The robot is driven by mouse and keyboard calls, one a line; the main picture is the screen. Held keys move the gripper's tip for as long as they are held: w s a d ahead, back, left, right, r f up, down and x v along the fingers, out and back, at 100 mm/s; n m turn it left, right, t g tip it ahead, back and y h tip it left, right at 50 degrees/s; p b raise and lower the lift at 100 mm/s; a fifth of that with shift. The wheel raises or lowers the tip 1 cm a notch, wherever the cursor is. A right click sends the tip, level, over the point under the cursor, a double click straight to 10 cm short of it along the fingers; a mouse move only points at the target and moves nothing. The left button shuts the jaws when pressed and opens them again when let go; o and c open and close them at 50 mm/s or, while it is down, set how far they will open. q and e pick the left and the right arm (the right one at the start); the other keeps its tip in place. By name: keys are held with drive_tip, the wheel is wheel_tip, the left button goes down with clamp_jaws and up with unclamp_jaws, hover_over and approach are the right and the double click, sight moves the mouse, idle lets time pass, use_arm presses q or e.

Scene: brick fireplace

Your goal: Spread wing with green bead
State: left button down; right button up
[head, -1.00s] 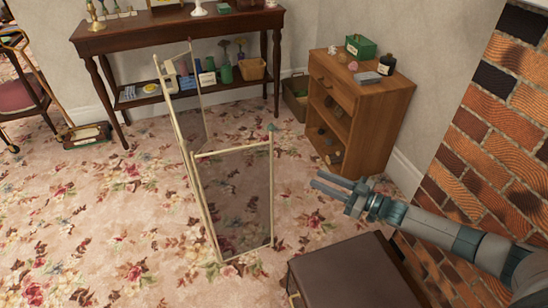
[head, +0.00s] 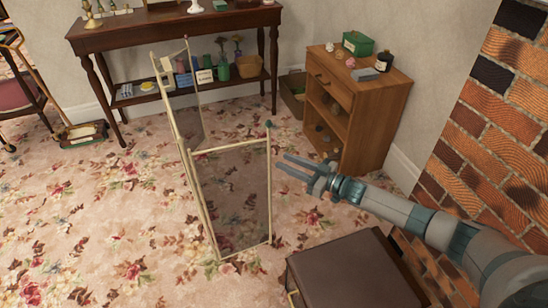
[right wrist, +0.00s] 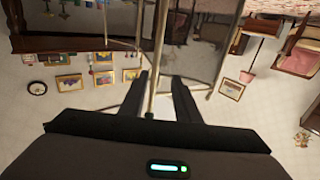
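A folding screen with cream frames and see-through grey panels stands on the carpet in the head view. Its near right wing (head: 232,200) has a green bead (head: 269,125) at the top of its free right edge. Another wing (head: 186,105) angles back to the left. My right gripper (head: 281,163) is open, just right of that free edge and below the bead. In the right wrist view, a cream post (right wrist: 157,60) of the screen lines up between my two open fingers (right wrist: 160,92). I cannot tell whether they touch it. My left gripper is not in view.
A wooden cabinet (head: 377,105) stands behind my right gripper, with small items on top. A dark console table (head: 160,35) is at the back. A brown box-like piece (head: 350,275) stands in front, a brick wall (head: 495,130) at right. Carpet left of the screen is clear.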

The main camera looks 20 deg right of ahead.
sight(267, 154)
drive_tip(key=shift+x, duration=2.85)
clamp_jaws()
